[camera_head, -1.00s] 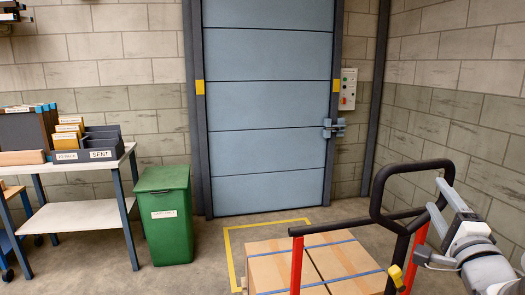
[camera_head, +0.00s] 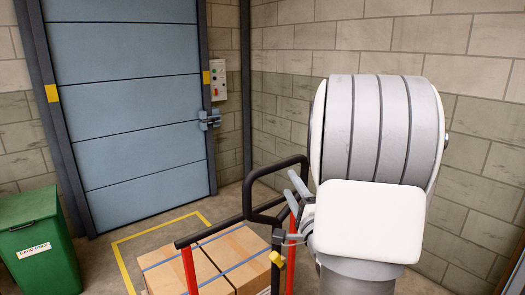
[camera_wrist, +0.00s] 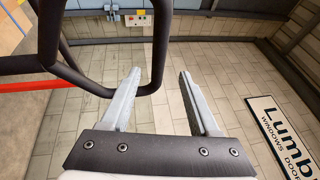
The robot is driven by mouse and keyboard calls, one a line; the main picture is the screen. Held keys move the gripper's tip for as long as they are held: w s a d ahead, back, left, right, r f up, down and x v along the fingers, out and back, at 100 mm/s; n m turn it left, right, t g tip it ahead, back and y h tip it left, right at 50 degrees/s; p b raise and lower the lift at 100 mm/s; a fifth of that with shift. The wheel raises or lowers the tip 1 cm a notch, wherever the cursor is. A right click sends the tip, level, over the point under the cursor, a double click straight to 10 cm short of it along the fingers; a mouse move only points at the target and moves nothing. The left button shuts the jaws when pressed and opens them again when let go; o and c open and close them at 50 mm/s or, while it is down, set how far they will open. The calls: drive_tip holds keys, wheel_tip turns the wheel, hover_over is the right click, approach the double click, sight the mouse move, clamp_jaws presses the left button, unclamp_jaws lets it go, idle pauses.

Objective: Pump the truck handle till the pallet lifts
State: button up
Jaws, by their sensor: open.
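The black truck handle (camera_head: 277,168) is a rounded loop left of my gripper in the head view. My gripper (camera_head: 290,188) is open, with its fingers pointing toward the loop's right side. In the wrist view, the handle's near bar (camera_wrist: 160,40) runs between the open fingers (camera_wrist: 159,73) and its lower corner bends left behind the left finger. I cannot tell whether a finger touches it. A small yellow lever (camera_head: 277,259) sits below the handle. Cardboard boxes (camera_head: 222,265) with blue straps stand beyond the red uprights; the pallet under them is not visible.
A green bin (camera_head: 33,234) stands at the left. A blue shutter door (camera_head: 130,110) and a control box (camera_head: 218,80) are at the back. Yellow floor lines (camera_head: 125,262) run around the load. My arm hides much of the right side.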

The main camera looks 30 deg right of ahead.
drive_tip(key=p+x, duration=0.4)
drive_tip(key=x, duration=0.9)
drive_tip(key=shift+w, duration=0.1)
drive_tip(key=shift+c, duration=0.4)
clamp_jaws()
idle(0.5)
